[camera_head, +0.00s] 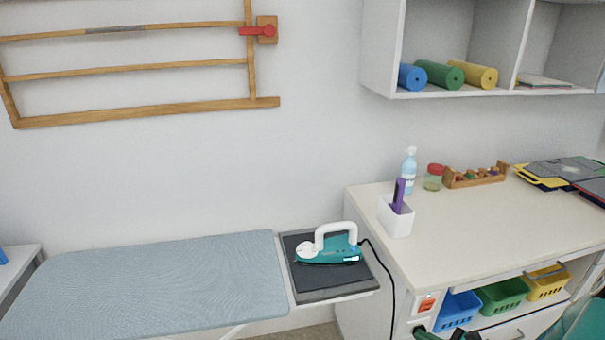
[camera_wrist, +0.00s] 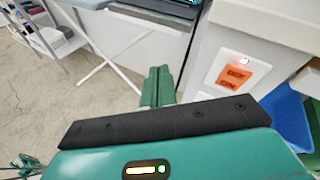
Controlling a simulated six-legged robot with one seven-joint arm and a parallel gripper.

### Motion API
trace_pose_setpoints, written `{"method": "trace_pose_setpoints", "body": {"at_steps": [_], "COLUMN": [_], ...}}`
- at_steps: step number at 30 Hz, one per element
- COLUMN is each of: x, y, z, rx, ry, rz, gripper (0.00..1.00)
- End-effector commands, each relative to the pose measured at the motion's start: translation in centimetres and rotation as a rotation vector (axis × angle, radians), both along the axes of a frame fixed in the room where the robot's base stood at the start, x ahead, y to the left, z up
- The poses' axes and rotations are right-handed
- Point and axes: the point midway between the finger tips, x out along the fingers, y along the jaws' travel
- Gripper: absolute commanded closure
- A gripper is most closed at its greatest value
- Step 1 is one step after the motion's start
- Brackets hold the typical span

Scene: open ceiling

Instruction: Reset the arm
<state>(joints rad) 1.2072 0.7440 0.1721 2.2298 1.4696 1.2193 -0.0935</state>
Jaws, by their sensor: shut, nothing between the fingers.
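My gripper (camera_wrist: 159,72) shows in the wrist view as two green fingers pressed together, with nothing between them. In the head view, part of my green arm is at the lower right corner, near the same socket (camera_head: 427,303); the fingers are mostly cut off by the bottom edge.
A teal iron (camera_head: 330,247) stands on a dark pad at the end of the ironing board (camera_head: 150,285); its black cord (camera_head: 390,275) hangs beside the cabinet. Blue (camera_head: 458,309), green (camera_head: 502,295) and yellow baskets sit under the countertop (camera_head: 460,225). Open floor (camera_wrist: 70,110) lies left.

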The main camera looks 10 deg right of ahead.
Motion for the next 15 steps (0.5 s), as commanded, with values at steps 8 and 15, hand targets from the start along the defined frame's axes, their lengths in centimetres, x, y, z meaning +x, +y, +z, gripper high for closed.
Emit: {"method": "trace_pose_setpoints", "body": {"at_steps": [8, 15], "x": [0.7, -1.2], "y": [9.4, 15.7], "z": [6.9, 11.5], "rx": [-0.353, -0.683], "ry": [0.015, -0.003], "rz": [0.49, 0.855], "gripper": [1.0, 1.0]}}
